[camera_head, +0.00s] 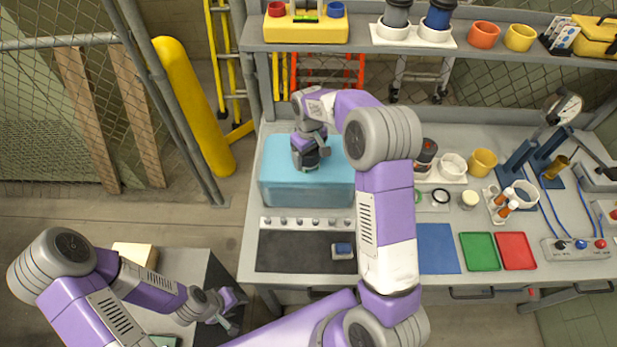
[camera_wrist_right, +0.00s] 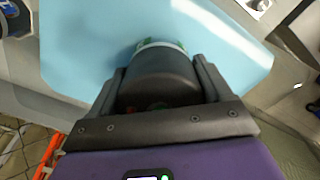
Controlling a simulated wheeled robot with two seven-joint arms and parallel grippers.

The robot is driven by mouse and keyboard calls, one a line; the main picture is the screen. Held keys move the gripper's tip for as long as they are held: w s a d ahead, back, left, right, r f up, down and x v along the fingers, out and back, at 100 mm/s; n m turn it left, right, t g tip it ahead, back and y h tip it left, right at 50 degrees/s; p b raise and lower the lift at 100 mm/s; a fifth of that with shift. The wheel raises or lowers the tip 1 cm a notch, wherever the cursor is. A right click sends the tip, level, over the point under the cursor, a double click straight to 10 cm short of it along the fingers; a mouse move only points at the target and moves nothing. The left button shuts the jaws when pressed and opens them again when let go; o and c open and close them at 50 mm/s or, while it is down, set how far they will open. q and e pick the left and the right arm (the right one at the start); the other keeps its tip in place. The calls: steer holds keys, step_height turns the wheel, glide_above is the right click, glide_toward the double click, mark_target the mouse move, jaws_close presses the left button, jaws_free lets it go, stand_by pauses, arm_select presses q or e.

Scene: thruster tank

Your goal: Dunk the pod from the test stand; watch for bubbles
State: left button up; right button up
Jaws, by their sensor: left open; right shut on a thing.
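The tank (camera_head: 285,194) is a light blue box of water at the back left of the bench. My right gripper (camera_head: 312,154) reaches down over the tank, pointing into it. In the right wrist view it is shut on the pod (camera_wrist_right: 158,82), a dark cylinder with a pale green-edged far end, against the blue of the tank (camera_wrist_right: 75,50). The pod's lower part is hidden, and I cannot tell how deep it sits. No bubbles can be made out. My left gripper (camera_head: 228,312) is open and empty, low at the left, away from the bench.
Blue stands (camera_head: 517,165) and a dial gauge (camera_head: 563,107) stand at the back right. Blue, green (camera_head: 479,251) and red (camera_head: 516,250) mats lie at the front. A dark mat (camera_head: 290,252) lies before the tank. A shelf (camera_head: 360,40) runs above; a yellow post (camera_head: 190,100) stands left.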

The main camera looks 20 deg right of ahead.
steer(key=shift+r+p, duration=4)
steer(key=shift+r, duration=1.65)
steer(key=shift+f, duration=0.1)
